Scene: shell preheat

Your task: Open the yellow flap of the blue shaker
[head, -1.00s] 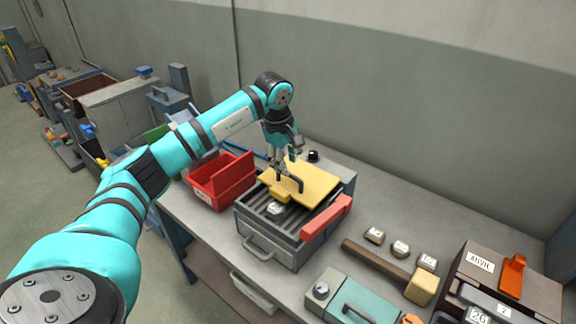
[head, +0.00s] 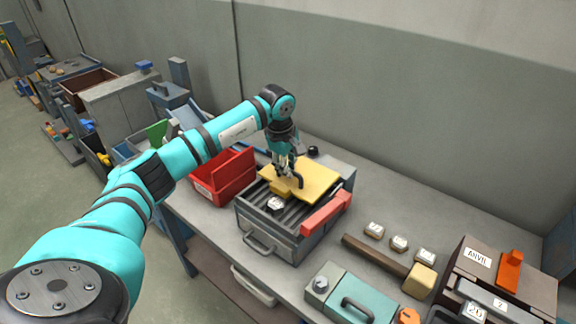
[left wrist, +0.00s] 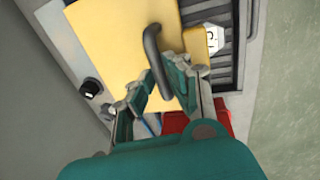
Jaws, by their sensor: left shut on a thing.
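The shaker (head: 262,217) is a grey-blue metal box with a slatted top on the bench. Its yellow flap (head: 313,176) lies roughly flat over the back part of the slats and carries a dark bent handle (head: 300,181). In the left wrist view the flap (left wrist: 110,40) fills the middle, with the handle (left wrist: 151,40) running down between the fingers. My right gripper is not in view.
A white labelled piece (head: 276,203) lies on the slats in front of the flap. A red bar (head: 326,213) runs along the shaker's right side. A red bin (head: 224,177) stands left. A hammer (head: 385,262) and several small labelled blocks lie to the right.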

